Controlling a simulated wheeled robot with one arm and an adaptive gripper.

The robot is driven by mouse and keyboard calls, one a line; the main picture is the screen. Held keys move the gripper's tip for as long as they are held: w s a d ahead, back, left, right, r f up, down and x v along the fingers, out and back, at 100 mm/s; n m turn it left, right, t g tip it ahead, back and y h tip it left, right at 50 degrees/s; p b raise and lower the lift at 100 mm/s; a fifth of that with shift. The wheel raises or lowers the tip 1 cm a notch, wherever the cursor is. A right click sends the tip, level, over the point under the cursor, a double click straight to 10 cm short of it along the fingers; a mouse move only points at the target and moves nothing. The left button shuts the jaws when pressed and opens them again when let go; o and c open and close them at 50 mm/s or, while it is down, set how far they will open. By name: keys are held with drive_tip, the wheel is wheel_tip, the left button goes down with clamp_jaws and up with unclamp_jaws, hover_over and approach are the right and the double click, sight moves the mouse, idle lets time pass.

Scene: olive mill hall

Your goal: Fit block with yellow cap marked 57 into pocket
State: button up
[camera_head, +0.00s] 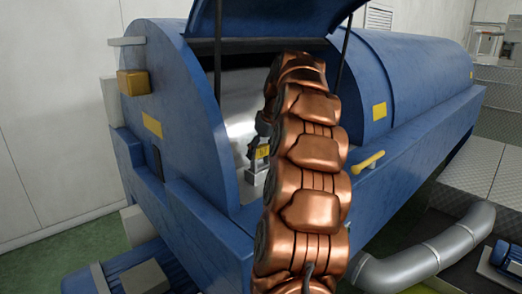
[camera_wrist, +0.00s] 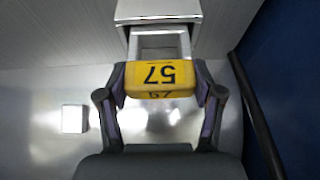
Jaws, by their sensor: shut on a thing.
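The block's yellow cap (camera_wrist: 160,78), marked 57, is between the two fingers of my gripper (camera_wrist: 160,105), which is shut on it. The number reads upside down in the wrist view. The block's body below the cap is hidden. A pale grey holder with a square open pocket (camera_wrist: 160,47) lies just beyond the cap. Whether the block touches the holder cannot be told. In the head view, the yellow cap (camera_head: 262,152) shows small beside my copper arm, above a light grey piece (camera_head: 256,175). My gripper (camera_head: 258,143) is mostly hidden there.
The blue machine housing (camera_head: 190,130) surrounds the opening, with a raised lid (camera_head: 270,18) above it. A shiny metal drum (camera_head: 240,105) is inside. A dark rod (camera_wrist: 257,115) and blue wall stand to the right in the wrist view. A small pale square (camera_wrist: 74,119) is at left.

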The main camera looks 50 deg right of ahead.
sight(263, 150)
drive_tip(key=shift+f+b, duration=0.55)
drive_tip(key=shift+f, duration=0.25)
drive_tip(key=o, duration=1.4)
drive_tip(key=v, duration=0.6)
drive_tip(key=shift+r, duration=0.2)
drive_tip(key=shift+s+r, duration=0.3)
drive_tip(key=shift+r, duration=0.15)
drive_tip(key=shift+s, duration=0.1)
